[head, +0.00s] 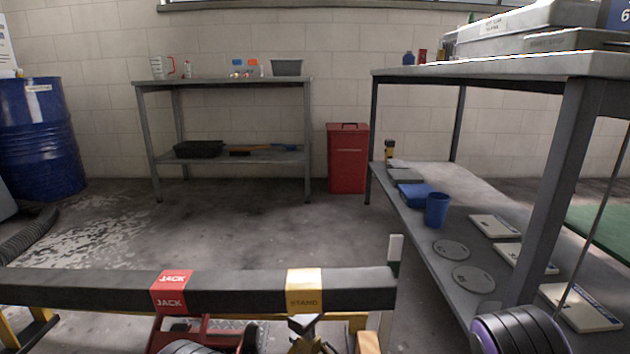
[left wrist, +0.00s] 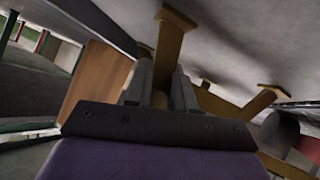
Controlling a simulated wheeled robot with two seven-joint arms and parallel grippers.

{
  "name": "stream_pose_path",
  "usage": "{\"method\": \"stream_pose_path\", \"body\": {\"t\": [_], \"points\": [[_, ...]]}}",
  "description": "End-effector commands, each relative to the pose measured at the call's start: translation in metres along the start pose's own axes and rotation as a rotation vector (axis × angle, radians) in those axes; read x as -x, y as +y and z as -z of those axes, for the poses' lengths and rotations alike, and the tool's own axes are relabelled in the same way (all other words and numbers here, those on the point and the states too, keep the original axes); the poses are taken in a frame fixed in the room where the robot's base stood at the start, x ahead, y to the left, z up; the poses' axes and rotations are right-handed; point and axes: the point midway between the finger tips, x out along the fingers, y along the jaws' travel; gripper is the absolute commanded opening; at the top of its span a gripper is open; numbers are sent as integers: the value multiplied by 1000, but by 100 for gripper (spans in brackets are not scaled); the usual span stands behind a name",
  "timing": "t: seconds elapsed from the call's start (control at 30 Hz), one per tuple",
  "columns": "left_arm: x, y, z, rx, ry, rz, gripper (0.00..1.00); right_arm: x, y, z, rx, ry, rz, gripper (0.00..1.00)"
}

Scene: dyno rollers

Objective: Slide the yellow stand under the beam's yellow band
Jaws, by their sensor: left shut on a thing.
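The dark beam (head: 225,292) runs across the front of the head view, with a red JACK band (head: 171,292) and a yellow STAND band (head: 304,291). A V-shaped head, apparently of the yellow stand (head: 303,322), shows just below the yellow band; whether it touches the beam I cannot tell. The red jack (head: 205,335) is below the beam, under the red band. In the left wrist view, my left gripper (left wrist: 162,78) is shut on the yellow stand (left wrist: 170,42), its grey fingers on either side of the post. My right gripper is out of view.
A white-topped post (head: 395,250) stands at the beam's right end. A tan block (head: 368,342) sits below that end. A metal shelf bench (head: 470,200) stands on the right. Open floor (head: 250,220) lies behind the beam, before a rear table (head: 225,82) and red bin (head: 347,160).

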Motion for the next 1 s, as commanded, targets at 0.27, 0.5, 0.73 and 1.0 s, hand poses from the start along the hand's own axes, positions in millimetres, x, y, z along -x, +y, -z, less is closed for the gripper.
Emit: {"method": "stream_pose_path", "body": {"t": [0.27,0.5,0.73,1.0], "points": [[4,2,-2,1,-2,-1,0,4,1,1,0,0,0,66],[14,2,-11,3,-2,0,0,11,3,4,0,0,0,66],[13,1,-11,3,-1,0,43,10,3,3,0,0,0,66],[13,1,-10,1,-1,0,53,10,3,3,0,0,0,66]]}}
